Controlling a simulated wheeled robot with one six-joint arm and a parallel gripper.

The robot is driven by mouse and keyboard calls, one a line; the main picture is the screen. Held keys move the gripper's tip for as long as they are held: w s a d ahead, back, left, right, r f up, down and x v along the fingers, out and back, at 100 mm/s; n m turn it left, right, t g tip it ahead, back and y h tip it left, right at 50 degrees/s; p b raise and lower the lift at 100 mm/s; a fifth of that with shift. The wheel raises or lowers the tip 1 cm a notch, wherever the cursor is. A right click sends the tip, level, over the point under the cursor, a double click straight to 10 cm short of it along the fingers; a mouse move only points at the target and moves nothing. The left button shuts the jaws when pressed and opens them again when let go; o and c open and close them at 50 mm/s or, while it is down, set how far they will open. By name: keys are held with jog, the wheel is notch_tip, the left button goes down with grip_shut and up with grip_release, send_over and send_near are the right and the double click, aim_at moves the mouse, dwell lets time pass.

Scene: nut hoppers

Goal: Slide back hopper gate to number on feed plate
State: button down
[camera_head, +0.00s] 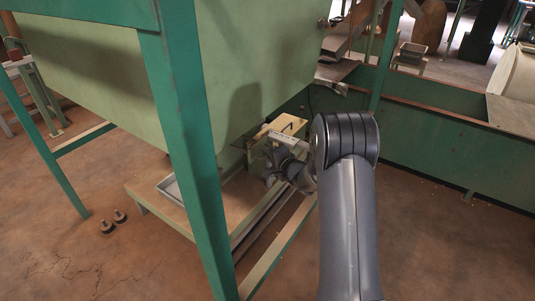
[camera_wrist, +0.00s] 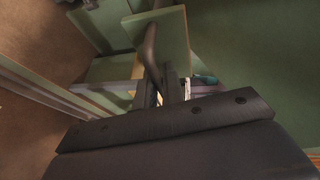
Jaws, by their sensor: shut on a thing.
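The pale green hopper (camera_head: 265,65) stands on green legs in the head view. Below its right end is the cream gate plate (camera_head: 287,124) with a dark handle. A pale strip (camera_head: 284,139), which may be the feed plate, lies just in front of it; any numbers are too small to read. My gripper (camera_head: 270,158) is beside the gate, partly hidden by my arm. In the wrist view my gripper (camera_wrist: 162,88) is shut at the dark curved handle (camera_wrist: 150,48), which stands against a pale green plate (camera_wrist: 172,35).
A green leg (camera_head: 190,140) stands close left of my arm. A low wooden platform (camera_head: 150,190) bears a grey tray (camera_head: 172,187). A green trough wall (camera_head: 440,120) runs along the right. Two small dark objects (camera_head: 113,222) lie on the open floor at left.

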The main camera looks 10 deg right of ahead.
jog(key=shift+s+d+p, duration=0.7)
jog(key=shift+s+d, duration=0.1)
jog(key=shift+s, duration=0.05)
jog(key=c, duration=1.5)
grip_release()
jog(key=p+v, duration=0.3)
jog(key=v, duration=0.7)
jog(key=shift+s+d+r, duration=0.1)
jog(key=shift+s+d, duration=0.05)
jog(key=shift+s, duration=0.2)
